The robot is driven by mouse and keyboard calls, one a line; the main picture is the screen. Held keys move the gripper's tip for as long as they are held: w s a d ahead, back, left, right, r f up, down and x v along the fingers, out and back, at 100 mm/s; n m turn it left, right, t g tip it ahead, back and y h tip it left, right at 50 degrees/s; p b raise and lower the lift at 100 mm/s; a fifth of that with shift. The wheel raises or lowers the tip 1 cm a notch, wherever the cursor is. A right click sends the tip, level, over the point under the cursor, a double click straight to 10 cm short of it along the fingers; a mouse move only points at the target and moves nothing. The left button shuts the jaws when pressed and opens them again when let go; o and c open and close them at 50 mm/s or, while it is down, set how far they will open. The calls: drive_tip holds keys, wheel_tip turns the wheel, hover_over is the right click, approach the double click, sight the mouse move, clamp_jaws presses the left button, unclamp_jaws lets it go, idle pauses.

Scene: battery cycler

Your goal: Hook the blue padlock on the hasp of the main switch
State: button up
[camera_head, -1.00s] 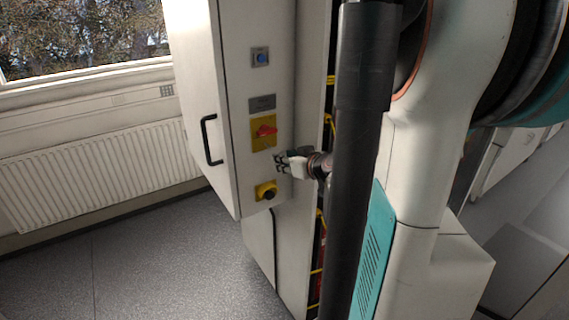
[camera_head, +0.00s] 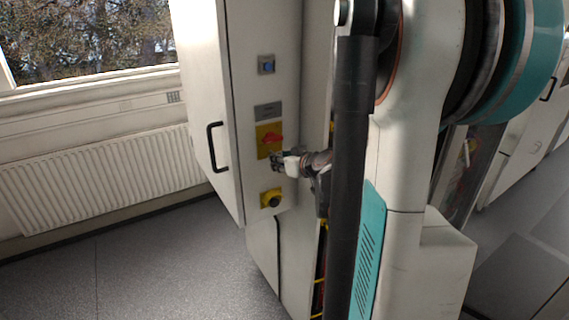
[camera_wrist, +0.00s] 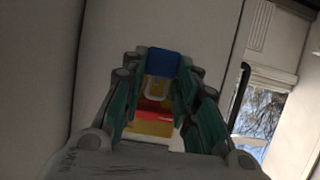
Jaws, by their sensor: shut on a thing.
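The main switch (camera_head: 263,149) is a yellow plate with a red handle (camera_head: 272,138) on the narrow cabinet face. In the head view my gripper (camera_head: 277,161) is at the plate's lower right edge. In the wrist view the gripper (camera_wrist: 160,75) is shut on the blue padlock (camera_wrist: 163,62). The padlock's pale shackle (camera_wrist: 157,87) points toward the red handle, which shows just beyond it (camera_wrist: 152,105) with the yellow plate (camera_wrist: 150,127). The hasp cannot be made out, so I cannot tell whether the shackle touches it. The padlock is too small or hidden in the head view.
Below the switch is a yellow box with a black button (camera_head: 271,199); above are a grey label (camera_head: 268,111) and a blue button (camera_head: 266,64). A black door handle (camera_head: 216,147) projects at left. A radiator (camera_head: 95,180) stands under the window. Floor at lower left is clear.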

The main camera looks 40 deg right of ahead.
drive_tip(key=shift+w+d, duration=0.2)
drive_tip(key=shift+w, duration=0.6)
drive_tip(key=shift+w+d, duration=0.15)
drive_tip(key=shift+w, duration=0.65)
drive_tip(key=shift+w+f+b, duration=0.1)
drive_tip(key=shift+f+b, duration=0.25)
drive_tip(key=shift+f, duration=0.2)
drive_tip(key=o, duration=1.2)
drive_tip(key=v, duration=0.7)
drive_tip(key=shift+s, duration=0.2)
